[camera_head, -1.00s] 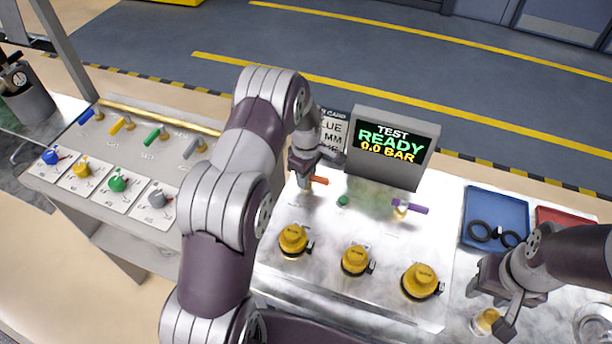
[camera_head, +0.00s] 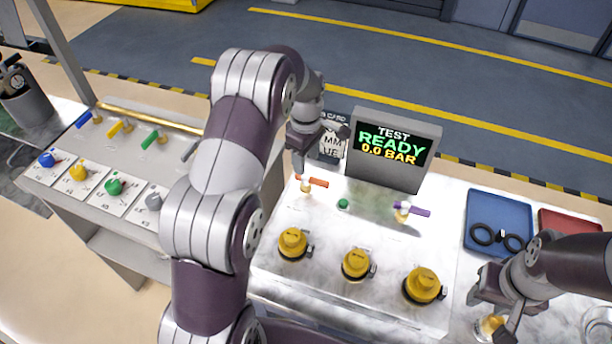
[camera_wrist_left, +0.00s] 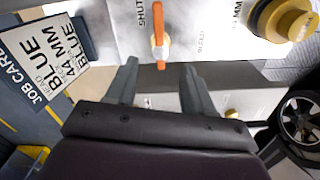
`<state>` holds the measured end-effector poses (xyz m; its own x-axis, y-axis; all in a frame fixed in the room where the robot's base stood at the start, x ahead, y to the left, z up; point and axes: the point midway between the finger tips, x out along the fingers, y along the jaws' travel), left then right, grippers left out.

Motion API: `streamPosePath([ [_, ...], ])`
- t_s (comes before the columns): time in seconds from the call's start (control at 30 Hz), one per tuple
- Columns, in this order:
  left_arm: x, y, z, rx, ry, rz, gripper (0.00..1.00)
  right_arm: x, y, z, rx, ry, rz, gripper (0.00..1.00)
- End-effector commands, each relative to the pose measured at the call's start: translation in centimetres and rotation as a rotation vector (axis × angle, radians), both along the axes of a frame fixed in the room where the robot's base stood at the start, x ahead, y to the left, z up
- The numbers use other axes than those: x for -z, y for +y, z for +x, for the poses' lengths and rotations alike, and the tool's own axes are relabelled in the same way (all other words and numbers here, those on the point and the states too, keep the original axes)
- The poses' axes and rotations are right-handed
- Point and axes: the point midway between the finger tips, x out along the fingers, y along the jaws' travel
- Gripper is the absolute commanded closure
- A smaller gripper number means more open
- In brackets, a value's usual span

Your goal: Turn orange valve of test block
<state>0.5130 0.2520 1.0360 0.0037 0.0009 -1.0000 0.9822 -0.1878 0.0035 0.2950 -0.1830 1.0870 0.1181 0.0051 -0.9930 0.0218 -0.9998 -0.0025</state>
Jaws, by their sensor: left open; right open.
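The orange valve (camera_head: 316,183) stands at the back left of the white test block (camera_head: 375,225), its handle pointing right in the head view. In the left wrist view its orange handle (camera_wrist_left: 159,40) lies ahead of my left gripper (camera_wrist_left: 160,64), in line with the gap between the fingers. My left gripper (camera_head: 318,152) is open and empty, above and behind the valve in the head view. My right gripper (camera_head: 488,308) is open at the lower right, over a brass-coloured fitting (camera_head: 490,326); whether they touch is unclear.
The display (camera_head: 393,148) reads "TEST READY 0.0 BAR" behind the block. A job card (camera_head: 332,143) stands beside my left gripper. A purple-handled valve (camera_head: 411,211), a green button (camera_head: 343,203) and yellow caps (camera_head: 356,264) are on the block. A blue tray (camera_head: 499,215) holds black rings.

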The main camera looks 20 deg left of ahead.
Motion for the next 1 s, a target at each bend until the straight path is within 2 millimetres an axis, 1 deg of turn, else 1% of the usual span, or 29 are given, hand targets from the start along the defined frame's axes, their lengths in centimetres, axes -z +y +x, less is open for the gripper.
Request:
streamPosePath([
  [0.03,-0.9,0.0,0.1,0.0,-0.004,0.0,0.48,0.5,0.0,0.0,0.0,0.0,0.0,0.57],
  [0.1,-2.4,0.0,0.1,0.0,-0.003,0.0,0.48,0.5,0.0,0.0,0.0,0.0,0.0,0.57],
  [0.23,-4.0,0.0,0.0,0.0,-0.001,0.0,0.48,0.5,0.0,0.0,0.0,0.0,0.0,0.57],
  [0.37,-4.3,0.0,0.0,0.0,0.001,0.0,0.48,0.5,0.0,0.0,0.0,0.0,0.0,0.57],
  [0.77,-4.3,0.0,0.0,0.012,0.0,0.0,0.48,0.5,0.0,0.0,0.0,0.0,0.0,0.57],
  [0.87,-4.2,0.1,0.5,0.135,-0.028,0.006,0.48,0.5,0.0,0.0,0.0,0.0,0.0,0.57],
  [0.9,-3.4,0.0,0.2,0.228,-0.03,0.008,0.48,0.5,0.0,0.0,0.0,0.0,0.0,0.57],
  [0.97,-2.1,-0.3,-1.5,0.411,-0.021,0.009,0.48,0.5,0.0,0.0,0.0,0.0,0.0,0.57],
  [1.0,-1.8,-0.7,-3.2,0.554,-0.024,0.012,0.48,0.5,0.0,0.0,0.0,0.0,0.0,0.57],
])
